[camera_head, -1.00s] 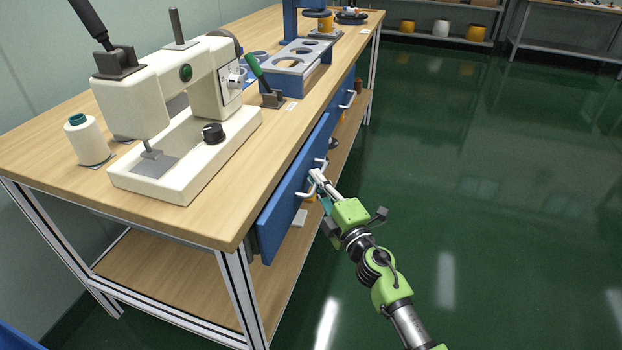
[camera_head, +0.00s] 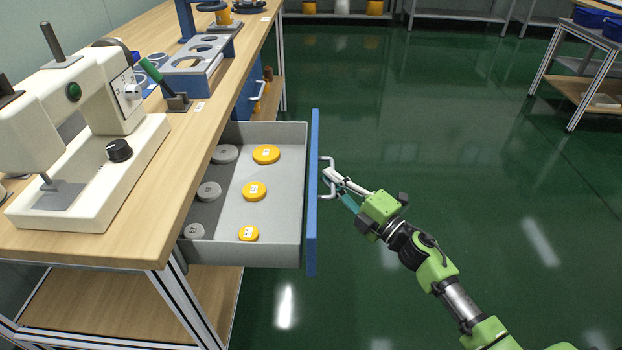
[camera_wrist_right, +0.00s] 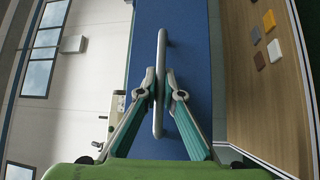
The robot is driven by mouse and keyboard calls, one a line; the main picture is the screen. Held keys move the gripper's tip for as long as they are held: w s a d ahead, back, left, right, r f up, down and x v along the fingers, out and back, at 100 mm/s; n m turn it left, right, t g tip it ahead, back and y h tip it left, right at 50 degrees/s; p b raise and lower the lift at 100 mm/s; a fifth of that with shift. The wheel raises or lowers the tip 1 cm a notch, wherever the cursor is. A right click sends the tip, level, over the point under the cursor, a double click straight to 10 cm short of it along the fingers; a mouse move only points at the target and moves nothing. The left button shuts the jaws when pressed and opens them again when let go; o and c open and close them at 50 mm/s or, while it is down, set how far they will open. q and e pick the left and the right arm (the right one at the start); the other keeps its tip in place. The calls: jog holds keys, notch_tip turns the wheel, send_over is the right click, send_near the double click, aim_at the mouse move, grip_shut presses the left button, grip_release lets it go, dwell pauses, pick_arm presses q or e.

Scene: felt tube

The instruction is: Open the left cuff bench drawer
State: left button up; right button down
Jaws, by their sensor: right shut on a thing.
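The left drawer (camera_head: 275,250) is pulled well out of the bench, with a grey inside and a blue front (camera_head: 312,215). Inside it lie several yellow discs (camera_head: 254,191) and grey discs (camera_head: 208,191). My right gripper (camera_head: 328,176) is at the white bar handle (camera_head: 333,163) on the drawer front. In the right wrist view the two fingers (camera_wrist_right: 160,92) stand on either side of the handle (camera_wrist_right: 160,60) and are shut on it. My left gripper is in neither view.
A cream sewing machine (camera_head: 105,170) stands on the wooden bench top (camera_head: 140,240). Further back are a small green-handled lever (camera_head: 152,70), a blue holder (camera_head: 195,70) and a second drawer (camera_head: 248,95), closed. The green floor (camera_head: 430,120) right of the drawer is clear.

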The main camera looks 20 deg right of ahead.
jog(key=shift+s+d+f, duration=0.1)
jog(key=shift+s+d, duration=0.2)
jog(key=shift+d, duration=0.45)
jog(key=c, duration=2.4)
grip_release()
jog(key=shift+c, duration=0.2)
